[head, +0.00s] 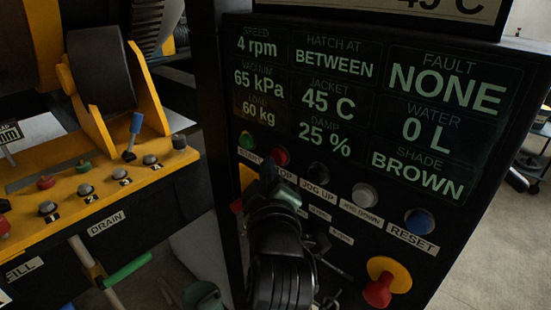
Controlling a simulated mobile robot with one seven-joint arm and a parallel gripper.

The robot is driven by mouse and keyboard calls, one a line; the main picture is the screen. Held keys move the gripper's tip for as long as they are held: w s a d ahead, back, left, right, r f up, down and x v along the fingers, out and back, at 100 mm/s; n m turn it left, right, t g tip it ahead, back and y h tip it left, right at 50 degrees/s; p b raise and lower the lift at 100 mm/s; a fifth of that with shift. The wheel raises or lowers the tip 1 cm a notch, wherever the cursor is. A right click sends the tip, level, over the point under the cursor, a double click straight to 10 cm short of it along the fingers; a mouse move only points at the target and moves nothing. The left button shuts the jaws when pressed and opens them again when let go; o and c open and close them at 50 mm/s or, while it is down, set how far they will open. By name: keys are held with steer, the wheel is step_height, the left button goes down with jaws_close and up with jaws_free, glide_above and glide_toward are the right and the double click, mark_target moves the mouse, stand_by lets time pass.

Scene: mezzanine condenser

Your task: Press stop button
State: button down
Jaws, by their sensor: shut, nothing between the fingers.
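The red stop button (280,156) sits on the black control panel in the head view, in the button row under the display. Its label is partly covered by my gripper, with only "OP" readable. My gripper (269,168) is shut and empty, its tip just below and slightly left of the red button in the picture. I cannot tell whether the tip touches the panel or the button. The display (350,110) reads speed 4 rpm and fault NONE.
The row also has a green button (247,140), a black jog up button (318,172), a white jog down button (365,195) and a blue reset button (419,222). A red mushroom button (378,290) on yellow sits lower right. A yellow lever console (75,185) stands left.

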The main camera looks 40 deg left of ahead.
steer(key=shift+w, duration=0.45)
stand_by(0.6)
steer(key=shift+s, duration=0.9)
steer(key=shift+s+a, duration=0.2)
steer(key=shift+s, duration=2.25)
